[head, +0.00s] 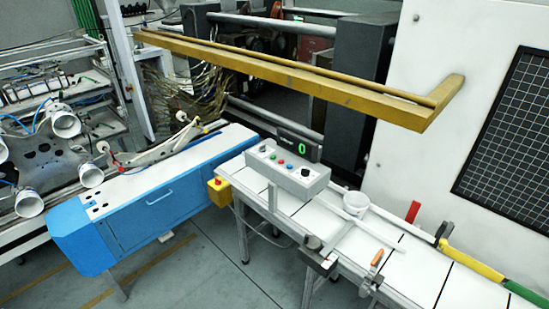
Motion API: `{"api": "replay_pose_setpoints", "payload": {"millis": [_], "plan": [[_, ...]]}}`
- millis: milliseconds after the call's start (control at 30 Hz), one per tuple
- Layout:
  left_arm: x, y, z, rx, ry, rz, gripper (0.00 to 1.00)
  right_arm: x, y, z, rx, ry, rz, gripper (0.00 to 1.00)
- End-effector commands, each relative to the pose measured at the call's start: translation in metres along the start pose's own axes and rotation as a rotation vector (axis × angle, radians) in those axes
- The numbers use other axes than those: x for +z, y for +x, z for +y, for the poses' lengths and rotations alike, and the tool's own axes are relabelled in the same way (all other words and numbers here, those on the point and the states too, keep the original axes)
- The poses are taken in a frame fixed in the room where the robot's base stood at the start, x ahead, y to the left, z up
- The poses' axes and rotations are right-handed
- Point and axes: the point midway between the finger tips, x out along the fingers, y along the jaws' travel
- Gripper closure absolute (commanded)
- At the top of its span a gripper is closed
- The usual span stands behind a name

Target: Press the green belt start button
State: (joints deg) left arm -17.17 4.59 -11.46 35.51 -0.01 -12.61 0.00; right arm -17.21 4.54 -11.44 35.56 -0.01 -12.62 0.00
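A grey control box (302,184) stands on the white-topped conveyor table in the head view. Its sloped top carries a row of small buttons and a black knob. The green button (289,166) sits toward the right of the row, between a red button (281,162) and the black knob (305,172). It is very small here, and I cannot tell whether it is pressed in. Behind the box, a dark display (298,143) shows a green 0. Neither of my grippers is in view, and nothing touches the box.
A yellow box with a red top (219,191) hangs at the table's left end. A white cup (355,204) stands right of the control box. A long yellow beam (290,76) spans above and behind. A blue cabinet (160,200) stands left, with open floor in front.

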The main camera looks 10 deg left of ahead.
Motion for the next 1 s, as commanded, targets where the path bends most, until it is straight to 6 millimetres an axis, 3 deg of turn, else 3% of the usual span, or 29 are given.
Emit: {"api": "replay_pose_setpoints", "payload": {"millis": [300, 833, 1000], "plan": [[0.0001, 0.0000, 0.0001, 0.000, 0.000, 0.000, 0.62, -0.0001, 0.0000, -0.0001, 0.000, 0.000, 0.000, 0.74], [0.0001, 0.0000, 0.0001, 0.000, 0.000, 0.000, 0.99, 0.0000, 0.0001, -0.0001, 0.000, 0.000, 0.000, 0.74], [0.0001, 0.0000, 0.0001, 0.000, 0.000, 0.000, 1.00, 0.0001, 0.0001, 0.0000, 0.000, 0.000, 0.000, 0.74]]}}
